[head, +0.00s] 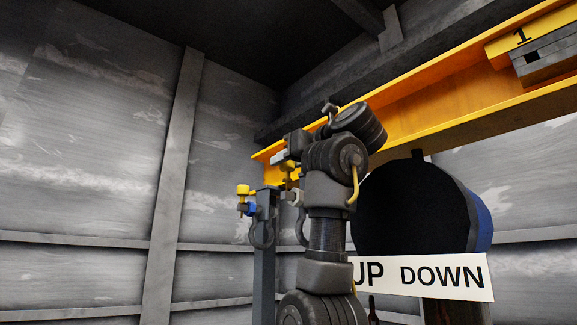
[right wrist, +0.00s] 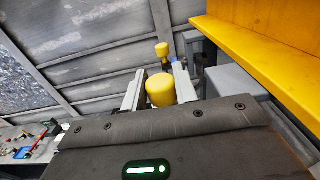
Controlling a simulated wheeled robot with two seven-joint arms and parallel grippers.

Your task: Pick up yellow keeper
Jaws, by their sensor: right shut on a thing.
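A yellow keeper (right wrist: 160,92) with a rounded end sits between the two light grey fingers of my right gripper (right wrist: 159,80) in the right wrist view. In the head view my right gripper (head: 285,176) is beside the upper part of a grey post, shut on the yellow piece, which is partly hidden by the fingers and arm. A second yellow knob (head: 243,190) with a blue part under it stands just left of the post; it also shows beyond the fingertips in the right wrist view (right wrist: 162,50). My left gripper is not in view.
The grey post (head: 265,270) has a dark shackle (head: 262,232) by it. A large yellow beam (head: 430,95) runs overhead at the right, above a dark drum with a blue side (head: 481,220). An "UP DOWN" sign (head: 430,277) is below. Grey walls stand behind.

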